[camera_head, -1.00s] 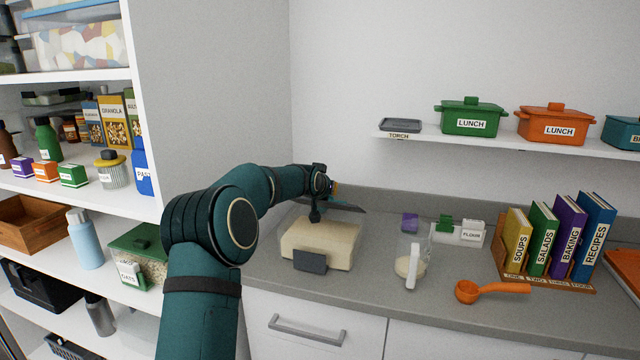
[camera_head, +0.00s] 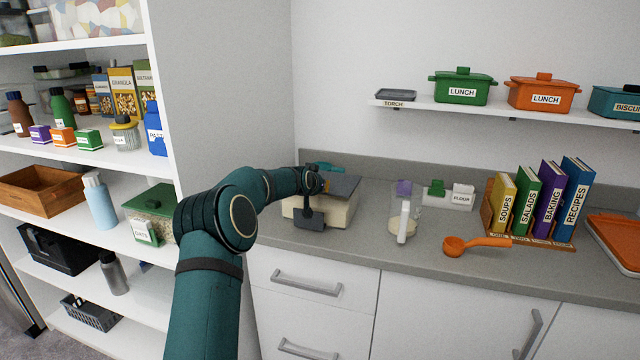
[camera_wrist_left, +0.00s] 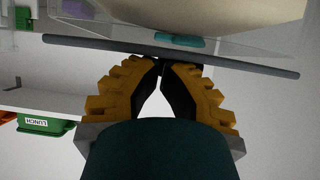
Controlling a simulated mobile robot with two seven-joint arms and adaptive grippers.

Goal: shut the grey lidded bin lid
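The grey lidded bin (camera_head: 338,215) is a cream box on the counter with a dark grey latch on its front. Its grey lid (camera_head: 345,185) shows as a panel over the back and right of the box; part is behind my arm, and I cannot tell whether it is seated. My left gripper (camera_head: 326,183) is at the lid above the box. In the left wrist view the fingertips of my left gripper (camera_wrist_left: 163,64) meet, right by a dark straight edge (camera_wrist_left: 230,66); touching is unclear. My right gripper is out of view.
A clear jug (camera_head: 403,225) and an orange scoop (camera_head: 475,244) stand right of the bin. A book rack (camera_head: 565,235) is farther right. A shelf with lunch pots (camera_head: 460,88) hangs above. Pantry shelves (camera_head: 100,155) are at left.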

